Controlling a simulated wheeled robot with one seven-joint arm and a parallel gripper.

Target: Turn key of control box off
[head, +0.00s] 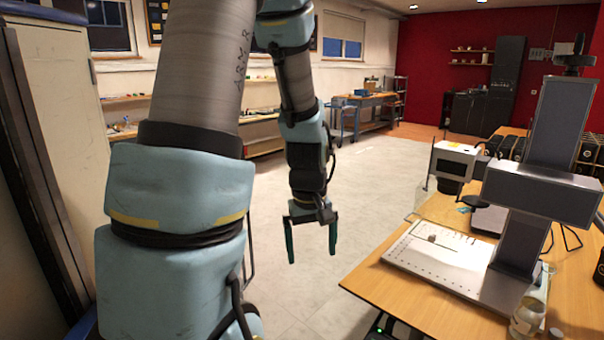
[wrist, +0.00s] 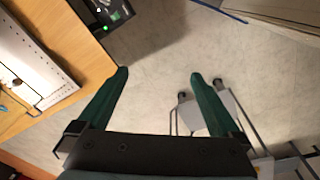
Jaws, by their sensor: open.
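My gripper (head: 312,255) is open and empty, with its two green fingers pointing down over the floor, left of the wooden table (head: 372,287). The wrist view also shows the open gripper (wrist: 159,73), with only floor between its fingers. A dark box with a small green light, seemingly the control box (wrist: 117,12), is by the table edge at the top left of the wrist view. In the head view, part of the control box (head: 384,326) shows under the table's front edge at the bottom. My gripper is apart from it. I cannot make out the key or its position.
The laser marker (head: 545,165) stands on the table, with its white base plate (head: 440,262) near the left edge. A glass jar (head: 527,318) is at the front. A metal-framed cart or stool (wrist: 222,105) shows right in the wrist view. The floor (head: 370,195) beyond my gripper is clear.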

